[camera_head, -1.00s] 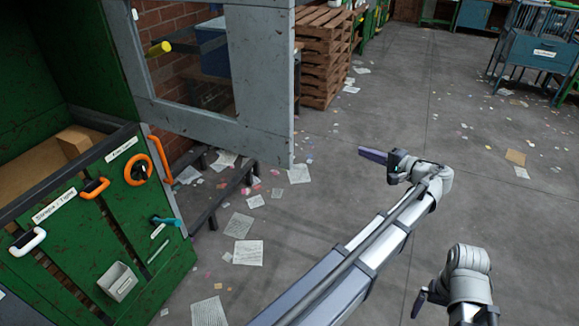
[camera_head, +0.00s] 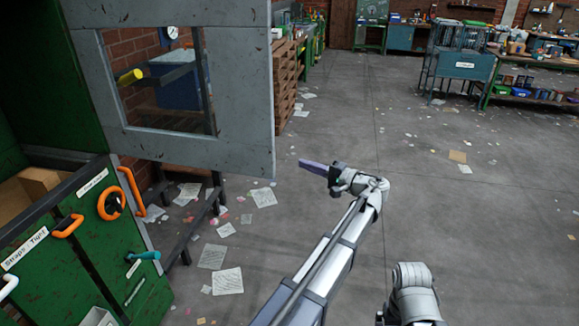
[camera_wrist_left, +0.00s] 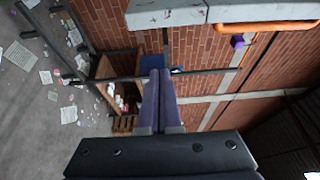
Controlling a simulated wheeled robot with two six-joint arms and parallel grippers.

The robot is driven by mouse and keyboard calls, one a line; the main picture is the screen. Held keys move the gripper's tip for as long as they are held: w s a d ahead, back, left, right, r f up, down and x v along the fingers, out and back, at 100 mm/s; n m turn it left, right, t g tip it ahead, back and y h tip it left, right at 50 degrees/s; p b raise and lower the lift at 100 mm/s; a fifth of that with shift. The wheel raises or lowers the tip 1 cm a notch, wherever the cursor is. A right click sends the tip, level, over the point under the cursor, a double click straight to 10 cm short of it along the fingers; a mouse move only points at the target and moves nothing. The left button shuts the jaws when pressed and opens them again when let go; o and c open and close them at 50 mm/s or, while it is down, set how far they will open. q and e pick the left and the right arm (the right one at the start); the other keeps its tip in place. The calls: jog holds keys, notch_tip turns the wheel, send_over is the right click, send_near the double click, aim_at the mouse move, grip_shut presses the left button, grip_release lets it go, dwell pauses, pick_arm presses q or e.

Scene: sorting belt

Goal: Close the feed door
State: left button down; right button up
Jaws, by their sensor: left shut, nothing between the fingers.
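The feed door is a grey framed panel (camera_head: 246,110) with a window opening, standing swung open at the upper left in the head view. Its grey edge (camera_wrist_left: 180,14) and an orange bar handle (camera_wrist_left: 265,27) show at the top of the left wrist view. My left gripper (camera_head: 303,163) is shut and empty, just right of the door's lower free corner in the head view, with no visible contact. The left wrist view shows its two fingers (camera_wrist_left: 159,85) pressed together. My right arm shows at the bottom of the head view, but its fingers are not clearly visible.
A green cabinet (camera_head: 85,262) with orange, white and teal handles stands at the left, with a cardboard box (camera_head: 40,181) in its opening. Dark rails (camera_head: 192,222) run under the door. Papers (camera_head: 228,281) litter the floor.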

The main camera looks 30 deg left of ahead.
pick_arm(q)
jog(key=s+a, duration=0.2)
jog(key=a, duration=0.6)
jog(key=shift+s+a, duration=0.15)
jog(key=shift+s, duration=0.2)
